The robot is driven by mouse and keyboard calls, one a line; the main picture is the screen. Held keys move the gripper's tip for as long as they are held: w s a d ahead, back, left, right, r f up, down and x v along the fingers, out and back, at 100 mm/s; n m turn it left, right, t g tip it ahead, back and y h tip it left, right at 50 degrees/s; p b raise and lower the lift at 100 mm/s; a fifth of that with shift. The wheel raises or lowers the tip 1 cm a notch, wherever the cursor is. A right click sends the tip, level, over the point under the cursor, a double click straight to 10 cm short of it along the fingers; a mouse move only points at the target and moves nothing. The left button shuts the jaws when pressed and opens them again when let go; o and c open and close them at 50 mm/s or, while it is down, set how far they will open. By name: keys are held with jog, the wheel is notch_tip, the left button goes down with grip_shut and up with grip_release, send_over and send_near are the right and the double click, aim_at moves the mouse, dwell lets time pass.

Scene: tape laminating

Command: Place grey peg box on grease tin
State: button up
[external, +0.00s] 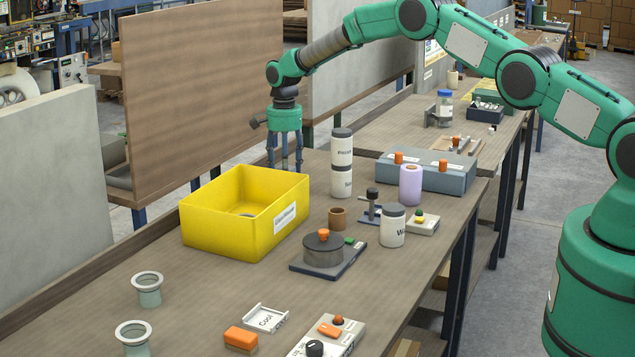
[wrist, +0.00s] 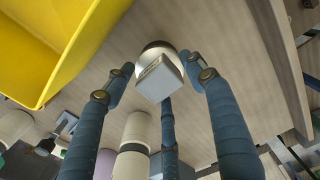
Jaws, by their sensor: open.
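A small pale grey box with a label, apparently the grey peg box (wrist: 160,82), sits between my spread fingers in the wrist view. A round, pale rim behind it, apparently the grease tin (wrist: 158,46), shows just past the box, which looks to be resting on it. The contact between them is hidden. My gripper (wrist: 160,88) is open around the box, and I see no clear finger contact. In the external view, my gripper (external: 285,166) points down behind the yellow bin. The box and tin cannot be made out there.
The yellow bin (external: 214,228) stands close beside my gripper. Stacked white canisters (external: 341,165) stand to its right, with a lilac canister (external: 411,184) and a blue-grey box (external: 448,178) beyond. A wooden partition (external: 195,100) rises behind the bench.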

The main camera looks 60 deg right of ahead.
notch_tip(320, 180, up, 12)
dwell(0.6)
dwell(0.5)
